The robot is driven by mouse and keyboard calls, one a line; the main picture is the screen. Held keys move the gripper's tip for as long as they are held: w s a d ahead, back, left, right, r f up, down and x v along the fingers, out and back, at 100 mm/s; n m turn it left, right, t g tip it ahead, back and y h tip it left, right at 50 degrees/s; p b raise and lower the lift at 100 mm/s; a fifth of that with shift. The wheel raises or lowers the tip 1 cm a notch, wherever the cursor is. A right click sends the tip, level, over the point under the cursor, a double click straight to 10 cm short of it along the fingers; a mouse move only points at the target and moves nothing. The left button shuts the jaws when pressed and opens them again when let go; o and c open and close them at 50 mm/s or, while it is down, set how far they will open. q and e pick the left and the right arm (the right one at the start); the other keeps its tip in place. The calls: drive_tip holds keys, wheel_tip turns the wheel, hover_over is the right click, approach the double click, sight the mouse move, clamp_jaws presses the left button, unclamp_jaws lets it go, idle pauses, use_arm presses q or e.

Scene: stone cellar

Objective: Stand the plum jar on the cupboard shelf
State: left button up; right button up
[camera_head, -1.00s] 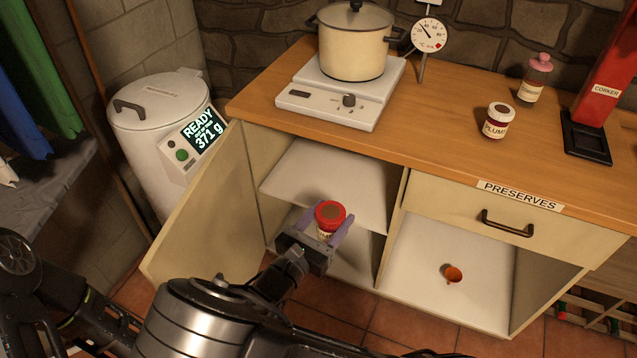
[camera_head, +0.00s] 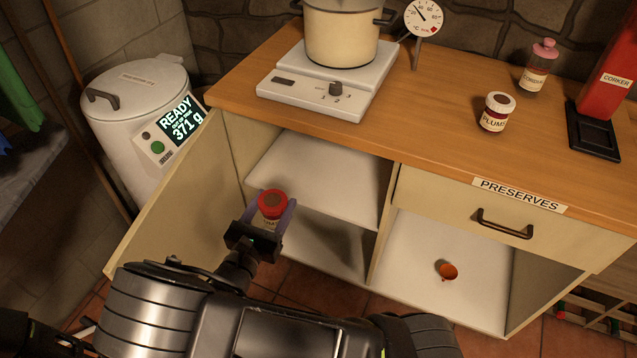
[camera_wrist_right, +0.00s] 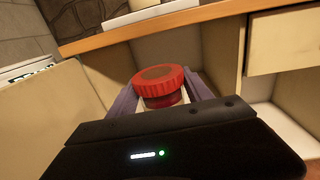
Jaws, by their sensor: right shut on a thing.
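A jar labelled PLUMS (camera_head: 496,112), with a whitish lid and dark red contents, stands upright on the counter. My right gripper (camera_head: 272,214) is shut on a different jar, the red-lidded jar (camera_head: 271,199), whose label is mostly hidden by the fingers. It is held about upright at the front left of the open cupboard, near the cupboard shelf (camera_head: 330,178). I cannot tell whether it touches the shelf. The red lid (camera_wrist_right: 160,78) also shows between the fingers in the right wrist view. The visible shelf surface is bare. My left gripper is out of view.
The open cupboard door (camera_head: 170,215) stands just left of my right gripper.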

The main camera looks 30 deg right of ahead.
drive_tip(key=w+d+f+n+t+y+b, duration=0.1)
drive_tip(key=w+d+f+b, duration=0.4)
drive_tip(key=f+b, duration=0.4)
drive_tip(key=w+d+f+t+b, duration=0.1)
drive_tip(key=w+d+f+b, duration=0.1)
drive_tip(key=w+f+b, duration=0.55)
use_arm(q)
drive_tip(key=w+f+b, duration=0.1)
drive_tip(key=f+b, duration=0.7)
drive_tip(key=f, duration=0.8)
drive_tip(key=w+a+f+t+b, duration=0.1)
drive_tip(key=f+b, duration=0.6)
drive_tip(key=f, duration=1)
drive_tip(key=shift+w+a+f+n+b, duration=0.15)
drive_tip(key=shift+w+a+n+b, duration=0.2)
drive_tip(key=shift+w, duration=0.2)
use_arm(e)
drive_tip(key=w+d+r, duration=0.1)
drive_tip(key=d+r, duration=0.1)
drive_tip(key=d, duration=0.9)
drive_tip(key=w+d+r, duration=0.1)
drive_tip(key=d+r, duration=0.1)
drive_tip(key=d, duration=0.9)
drive_tip(key=shift+w+r, duration=0.2)
drive_tip(key=shift+d, duration=0.1)
